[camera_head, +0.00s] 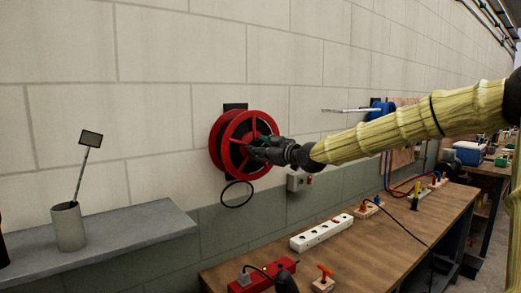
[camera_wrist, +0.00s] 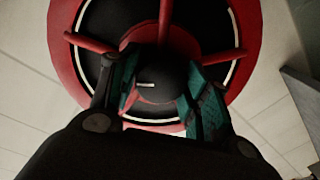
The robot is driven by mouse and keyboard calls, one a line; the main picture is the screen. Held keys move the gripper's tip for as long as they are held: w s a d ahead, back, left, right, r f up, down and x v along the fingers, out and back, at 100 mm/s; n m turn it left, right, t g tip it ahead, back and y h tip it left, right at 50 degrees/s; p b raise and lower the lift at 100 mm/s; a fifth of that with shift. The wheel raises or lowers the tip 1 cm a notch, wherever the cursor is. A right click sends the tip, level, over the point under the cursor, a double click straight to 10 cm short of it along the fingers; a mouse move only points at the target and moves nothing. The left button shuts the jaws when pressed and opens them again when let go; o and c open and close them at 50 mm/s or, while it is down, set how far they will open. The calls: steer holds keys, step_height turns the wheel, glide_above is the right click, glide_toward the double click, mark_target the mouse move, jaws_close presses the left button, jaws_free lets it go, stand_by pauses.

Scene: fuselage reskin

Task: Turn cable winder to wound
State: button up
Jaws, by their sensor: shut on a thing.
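The cable winder (camera_head: 224,133) is a red spoked reel with a dark hub, mounted on the wall in the head view. My arm reaches in from the right, and my gripper (camera_head: 258,147) is at the reel's front. In the wrist view the red rim (camera_wrist: 245,35) and spokes fill the upper part of the picture. My gripper there (camera_wrist: 167,92) has its teal finger pads on either side of a dark rounded knob (camera_wrist: 158,72) and is shut on it. A loop of dark cable (camera_head: 237,194) hangs below the reel.
A workbench (camera_head: 375,232) runs along the wall below, with a white power strip (camera_head: 321,234), a red box (camera_head: 265,273) and small tools on it. A grey shelf (camera_head: 130,226) with a cup (camera_head: 69,226) is at left. A wall switch box (camera_head: 296,182) sits close to the right of the reel.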

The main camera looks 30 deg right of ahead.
steer(key=n+h+b, duration=0.1)
steer(key=n+b, duration=0.7)
steer(key=n, duration=0.1)
steer(key=shift+f+n, duration=0.15)
steer(key=shift+n, duration=0.55)
steer(key=o, duration=1)
steer(key=shift+r, duration=0.2)
steer(key=s+d, duration=0.1)
steer(key=s, duration=1.1)
steer(key=shift+r, duration=0.35)
